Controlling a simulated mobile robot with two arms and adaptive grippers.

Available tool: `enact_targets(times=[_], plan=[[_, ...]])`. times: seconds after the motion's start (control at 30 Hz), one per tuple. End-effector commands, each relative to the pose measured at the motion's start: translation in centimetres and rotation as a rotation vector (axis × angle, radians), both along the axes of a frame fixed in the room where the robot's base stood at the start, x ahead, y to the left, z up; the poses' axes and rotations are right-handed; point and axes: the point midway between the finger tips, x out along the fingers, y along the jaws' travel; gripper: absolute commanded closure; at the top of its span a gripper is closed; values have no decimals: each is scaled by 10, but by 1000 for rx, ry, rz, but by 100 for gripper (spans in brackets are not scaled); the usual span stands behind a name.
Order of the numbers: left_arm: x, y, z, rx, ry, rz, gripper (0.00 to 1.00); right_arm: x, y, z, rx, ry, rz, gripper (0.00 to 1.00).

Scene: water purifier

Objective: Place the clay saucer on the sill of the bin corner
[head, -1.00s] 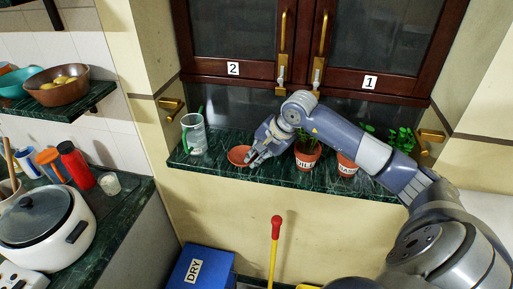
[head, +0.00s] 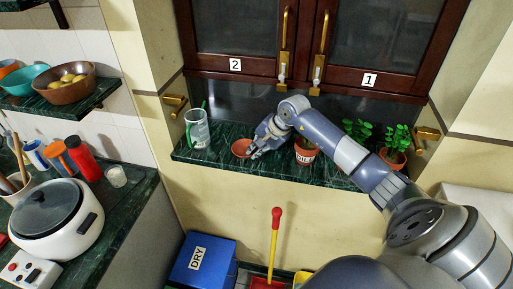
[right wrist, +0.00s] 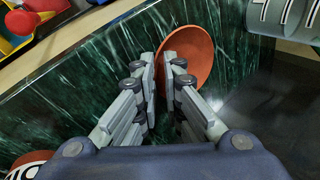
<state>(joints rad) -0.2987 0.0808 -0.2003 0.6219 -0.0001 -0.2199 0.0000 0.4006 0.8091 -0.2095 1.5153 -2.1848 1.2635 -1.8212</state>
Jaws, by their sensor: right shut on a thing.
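The clay saucer (head: 240,147) is a round reddish-brown dish at the left part of the dark green marble sill (head: 216,158), to the right of the glass mug (head: 197,131). My right gripper (head: 254,154) reaches it from the right and is shut on its rim. In the right wrist view the saucer (right wrist: 194,48) shows between and beyond the fingertips of my right gripper (right wrist: 161,70), its near edge at the tips. Whether it rests fully on the marble I cannot tell. My left gripper is out of view.
Potted plants (head: 305,153) (head: 393,158) stand on the sill to the right, partly behind my arm. Cabinet doors (head: 245,40) rise behind. Below are a blue DRY bin (head: 203,262) and a red-and-yellow handle (head: 275,240). A rice cooker (head: 52,220) stands on the left counter.

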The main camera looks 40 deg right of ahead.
Motion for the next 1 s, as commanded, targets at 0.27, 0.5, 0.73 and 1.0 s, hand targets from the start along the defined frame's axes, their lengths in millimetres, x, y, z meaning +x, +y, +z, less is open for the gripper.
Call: enact_targets(times=[0.27,0.5,0.73,1.0], plan=[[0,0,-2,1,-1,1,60,0,0,-1,0,-1,0,83],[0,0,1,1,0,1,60,0,0,2,0,-1,0,83],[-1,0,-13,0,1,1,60,-16,-7,27,-7,-4,1,83],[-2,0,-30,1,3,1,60,-43,-15,76,-6,-3,0,83]])
